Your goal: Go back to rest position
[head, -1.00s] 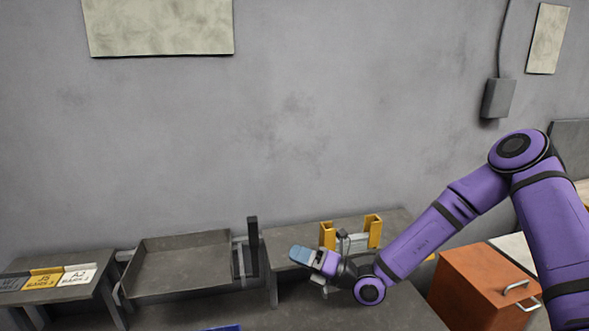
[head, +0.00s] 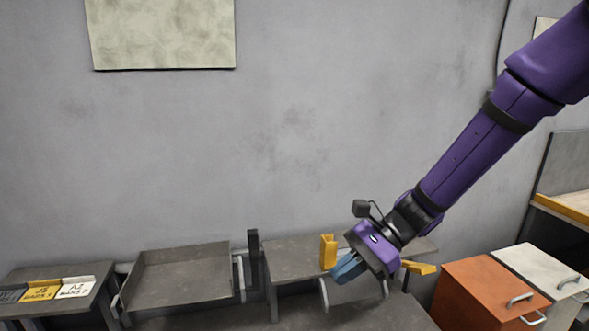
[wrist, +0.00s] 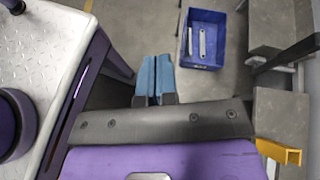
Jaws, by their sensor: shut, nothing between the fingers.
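My gripper (head: 345,268) has blue fingers and a purple body. In the head view it hangs at the lower right of centre, in front of the raised grey shelf, pointing down and to the left. In the wrist view its two blue fingertips (wrist: 155,75) lie side by side, closed, with nothing held. My purple arm reaches down to it from the upper right. Part of the shelf and of the yellow brackets is hidden behind the gripper.
A yellow bracket (head: 328,251) stands on the shelf left of my gripper. A grey tray (head: 180,283) lies further left, with labelled plates (head: 42,287) beyond it. An orange cabinet (head: 490,293) stands right. The wrist view shows a blue bin (wrist: 203,57) holding metal pieces on the floor.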

